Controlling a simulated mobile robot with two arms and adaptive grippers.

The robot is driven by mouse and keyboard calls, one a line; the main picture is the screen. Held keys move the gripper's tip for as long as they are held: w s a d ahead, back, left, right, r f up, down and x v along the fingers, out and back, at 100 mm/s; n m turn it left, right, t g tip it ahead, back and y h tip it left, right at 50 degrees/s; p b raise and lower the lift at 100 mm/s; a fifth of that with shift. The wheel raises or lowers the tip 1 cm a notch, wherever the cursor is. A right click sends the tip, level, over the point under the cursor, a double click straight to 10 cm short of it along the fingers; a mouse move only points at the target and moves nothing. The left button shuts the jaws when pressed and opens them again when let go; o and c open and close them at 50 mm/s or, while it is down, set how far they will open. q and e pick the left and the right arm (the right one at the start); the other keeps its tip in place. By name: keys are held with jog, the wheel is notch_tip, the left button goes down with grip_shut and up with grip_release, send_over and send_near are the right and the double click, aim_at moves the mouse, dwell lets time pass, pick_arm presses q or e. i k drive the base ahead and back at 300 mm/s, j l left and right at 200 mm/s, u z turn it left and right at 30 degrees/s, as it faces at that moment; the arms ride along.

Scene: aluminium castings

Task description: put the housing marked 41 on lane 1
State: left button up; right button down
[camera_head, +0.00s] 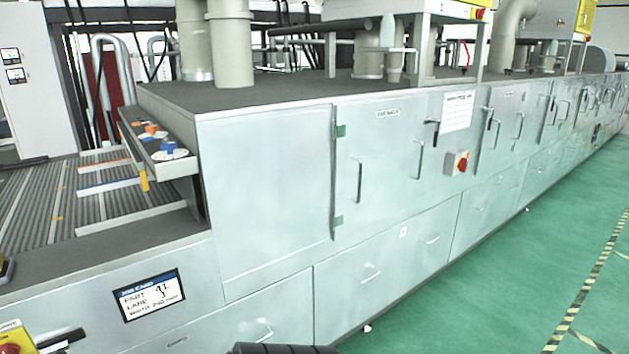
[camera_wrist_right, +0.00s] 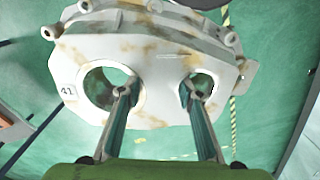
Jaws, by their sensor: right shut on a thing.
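The housing marked 41 (camera_wrist_right: 160,55) fills the upper part of the right wrist view. It is a pale casting with brownish stains, bolt lugs along its rim and two round openings. Its label 41 (camera_wrist_right: 68,90) is at the left. My right gripper (camera_wrist_right: 158,90) has one finger at each opening and is shut on the wall between them. In the head view the lane bed (camera_head: 60,200) at the left is ribbed, with pale dividing bars and orange and blue marks. A sign (camera_head: 150,294) below it shows part 41; its lane figure is hard to read. My left gripper is out of view.
A long metal cabinet line (camera_head: 265,200) runs to the far right. The green floor (camera_head: 480,275) along it is open, with a striped line at right.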

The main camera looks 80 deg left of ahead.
aim_at(68, 218)
jog(key=i+u, duration=0.1)
jog(key=u, duration=3.9)
